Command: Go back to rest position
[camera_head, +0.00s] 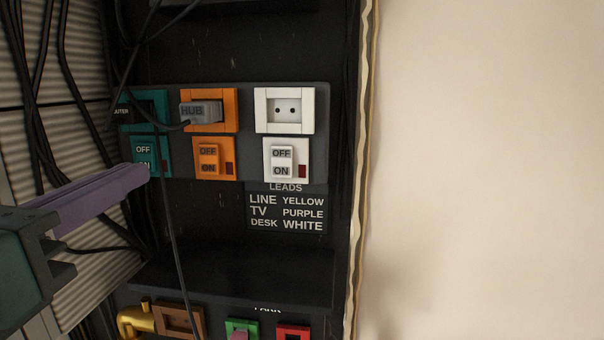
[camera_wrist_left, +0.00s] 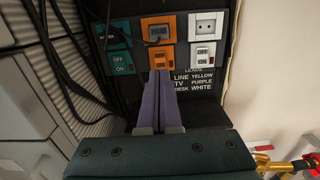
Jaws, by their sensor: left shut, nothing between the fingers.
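My left gripper (camera_head: 142,173) comes in from the left in the head view, with purple fingers and a dark green body. Its fingers are shut with nothing between them. Its tips show in front of the lower part of the teal switch (camera_head: 143,150); I cannot tell whether they touch it. In the left wrist view the shut fingers (camera_wrist_left: 162,76) overlap the lower edge of the orange switch (camera_wrist_left: 162,54). The white switch (camera_head: 285,160) is to the right, clear of the gripper.
A grey HUB plug (camera_head: 200,111) sits in the orange socket (camera_head: 229,97). The white socket (camera_head: 284,109) is empty. Black cables (camera_head: 172,235) hang at the left and in front of the panel. A shelf (camera_head: 235,276) juts out below. The pale wall (camera_head: 480,170) at right is bare.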

